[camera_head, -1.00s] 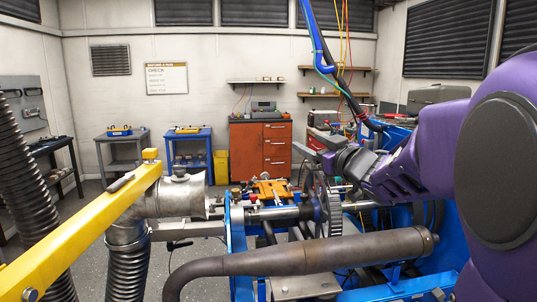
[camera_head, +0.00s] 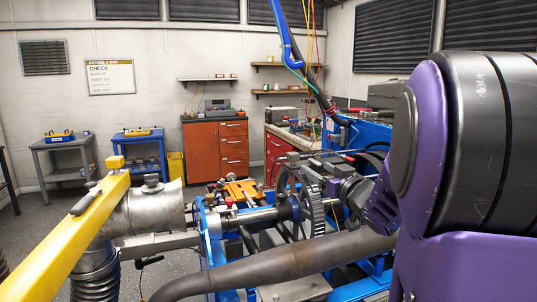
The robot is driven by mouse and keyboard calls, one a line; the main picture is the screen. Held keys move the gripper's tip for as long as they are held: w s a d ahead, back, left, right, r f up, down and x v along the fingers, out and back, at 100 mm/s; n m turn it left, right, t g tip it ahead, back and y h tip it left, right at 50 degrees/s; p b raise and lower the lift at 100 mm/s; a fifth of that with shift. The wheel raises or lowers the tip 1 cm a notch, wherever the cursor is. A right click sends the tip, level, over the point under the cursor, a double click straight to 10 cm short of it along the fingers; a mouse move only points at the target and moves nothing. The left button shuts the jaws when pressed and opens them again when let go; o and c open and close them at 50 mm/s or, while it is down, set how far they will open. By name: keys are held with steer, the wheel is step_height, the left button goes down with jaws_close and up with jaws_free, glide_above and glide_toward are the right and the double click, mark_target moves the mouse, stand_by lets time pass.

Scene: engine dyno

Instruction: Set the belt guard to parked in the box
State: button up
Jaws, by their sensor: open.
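My gripper (camera_head: 312,170) is open, at the end of my purple arm, just behind and above the toothed wheel (camera_head: 316,213). Its fingers are small and dark against the machine, and I cannot tell whether they touch anything. An orange part (camera_head: 241,190) sits on the blue test stand (camera_head: 213,244), left of the wheel. I cannot tell for sure which part is the belt guard, or which thing is the box. My arm hides the right side of the stand.
A thick exhaust pipe (camera_head: 275,262) crosses in front of the wheel. A yellow boom (camera_head: 72,233) and a metal duct (camera_head: 150,209) stand at the left. An orange cabinet (camera_head: 216,149) and two small tables are at the back. Grey floor is open between.

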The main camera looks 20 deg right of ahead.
mark_target(295, 155)
steer(key=w, duration=1.5)
steer(key=shift+w+a, duration=0.2)
steer(key=shift+a, duration=0.05)
jaws_close()
stand_by(0.7)
